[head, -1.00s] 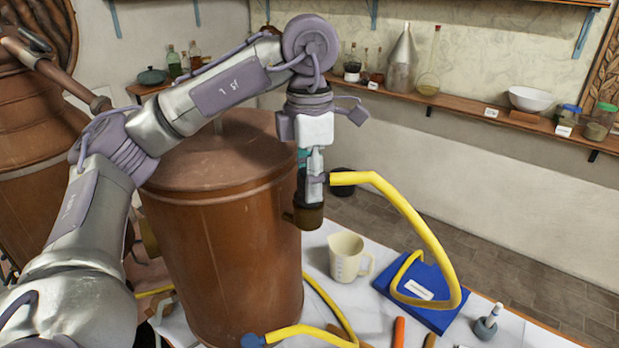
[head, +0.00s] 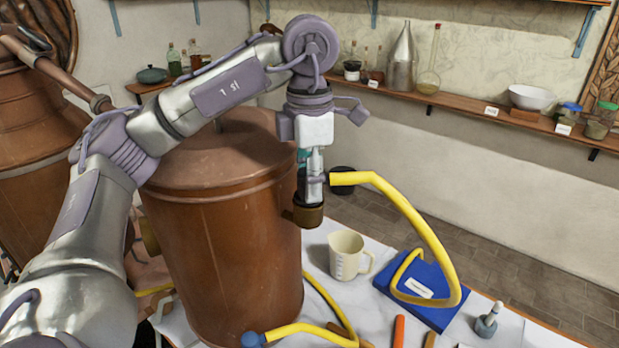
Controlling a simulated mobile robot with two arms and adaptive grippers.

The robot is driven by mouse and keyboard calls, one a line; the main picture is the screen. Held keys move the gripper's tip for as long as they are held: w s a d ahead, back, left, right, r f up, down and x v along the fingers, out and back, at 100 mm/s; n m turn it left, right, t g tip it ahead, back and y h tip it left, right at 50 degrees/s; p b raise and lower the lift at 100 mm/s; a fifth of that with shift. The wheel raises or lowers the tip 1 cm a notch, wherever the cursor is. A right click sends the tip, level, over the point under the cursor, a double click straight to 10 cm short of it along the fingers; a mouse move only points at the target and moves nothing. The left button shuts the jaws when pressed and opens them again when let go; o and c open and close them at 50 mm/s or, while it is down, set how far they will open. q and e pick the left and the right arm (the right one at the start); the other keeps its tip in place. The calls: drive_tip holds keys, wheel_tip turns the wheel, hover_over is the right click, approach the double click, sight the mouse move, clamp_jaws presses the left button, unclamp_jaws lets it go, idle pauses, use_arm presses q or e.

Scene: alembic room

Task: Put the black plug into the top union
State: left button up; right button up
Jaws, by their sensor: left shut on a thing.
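My left gripper (head: 314,182) points straight down beside the right side of the copper vessel (head: 225,240). It is shut on a dark piece, most likely the black plug (head: 309,199), which is largely hidden by the fingers. Directly below is a brass-coloured union (head: 308,216) on the vessel's side, with its mouth facing up. The dark piece is at the union's mouth; I cannot tell how deep it sits. My right gripper is not in view.
A yellow hose (head: 425,235) arches from close beside my gripper down over a blue book (head: 440,305). A beaker (head: 347,255) stands on the white-covered table. A shelf (head: 455,105) with glassware runs along the back wall.

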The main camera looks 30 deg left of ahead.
use_arm(q)
drive_tip(key=shift+f, duration=0.2)
idle(0.5)
drive_tip(key=o, duration=1.3)
drive_tip(key=shift+c, duration=0.2)
drive_tip(key=shift+r, duration=0.1)
drive_tip(key=shift+r+p, duration=2.4)
drive_tip(key=shift+p, duration=0.05)
drive_tip(key=shift+r+p, duration=0.75)
drive_tip(key=shift+r, duration=0.3)
